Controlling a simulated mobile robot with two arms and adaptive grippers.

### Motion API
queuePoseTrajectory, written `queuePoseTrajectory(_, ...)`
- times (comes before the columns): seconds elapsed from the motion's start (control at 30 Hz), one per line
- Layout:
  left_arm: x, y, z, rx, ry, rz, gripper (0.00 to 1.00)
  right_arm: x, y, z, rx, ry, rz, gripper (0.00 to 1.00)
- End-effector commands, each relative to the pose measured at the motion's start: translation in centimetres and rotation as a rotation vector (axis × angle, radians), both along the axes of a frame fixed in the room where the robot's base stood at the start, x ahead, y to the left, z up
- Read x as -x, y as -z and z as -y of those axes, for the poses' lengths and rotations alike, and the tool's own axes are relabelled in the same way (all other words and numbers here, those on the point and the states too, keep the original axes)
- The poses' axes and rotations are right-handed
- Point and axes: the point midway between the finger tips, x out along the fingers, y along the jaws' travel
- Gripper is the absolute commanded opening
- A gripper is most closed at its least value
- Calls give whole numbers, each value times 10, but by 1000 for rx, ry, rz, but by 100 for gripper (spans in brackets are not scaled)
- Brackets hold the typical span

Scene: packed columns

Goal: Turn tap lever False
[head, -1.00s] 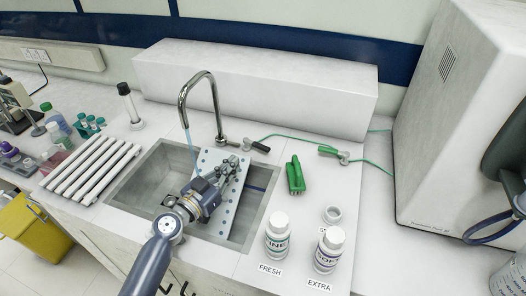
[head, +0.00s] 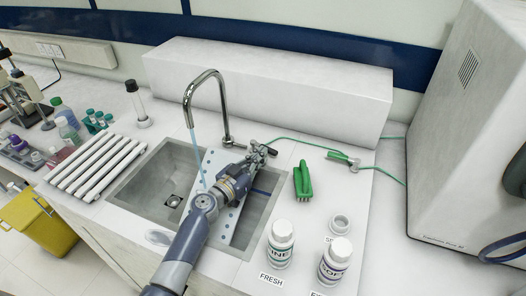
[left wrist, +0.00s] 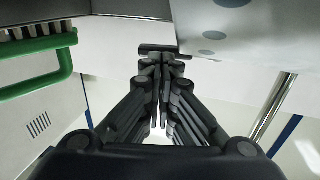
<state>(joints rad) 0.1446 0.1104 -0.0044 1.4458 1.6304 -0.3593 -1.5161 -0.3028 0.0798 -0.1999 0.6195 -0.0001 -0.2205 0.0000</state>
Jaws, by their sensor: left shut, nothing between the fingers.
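The chrome tap (head: 226,108) arches over the sink, and a thin bluish stream of water (head: 198,160) runs from its spout. The tap's dark lever (head: 271,151) sticks out to the right at the base, partly hidden by my left gripper (head: 260,150). My left gripper is shut and empty, with its fingertips at the lever. I cannot tell whether they touch. In the left wrist view a dark bar (left wrist: 158,48), likely the lever, lies just beyond the closed fingertips (left wrist: 161,66). My right gripper is not in view.
A perforated grey plate (head: 212,160) stands in the sink (head: 165,160) under my arm. A green-handled brush (head: 303,181) lies right of the sink, near a green hose (head: 310,146). White bottles (head: 280,243) stand at the front right. White rods (head: 95,165) lie left.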

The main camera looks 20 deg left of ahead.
Motion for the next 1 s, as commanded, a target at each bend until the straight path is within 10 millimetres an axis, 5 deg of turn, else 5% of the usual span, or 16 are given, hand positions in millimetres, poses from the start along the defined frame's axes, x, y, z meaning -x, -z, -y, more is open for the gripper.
queuePoseTrajectory(1.0,-29,2,19,-2,-140,2,0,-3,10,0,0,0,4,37)
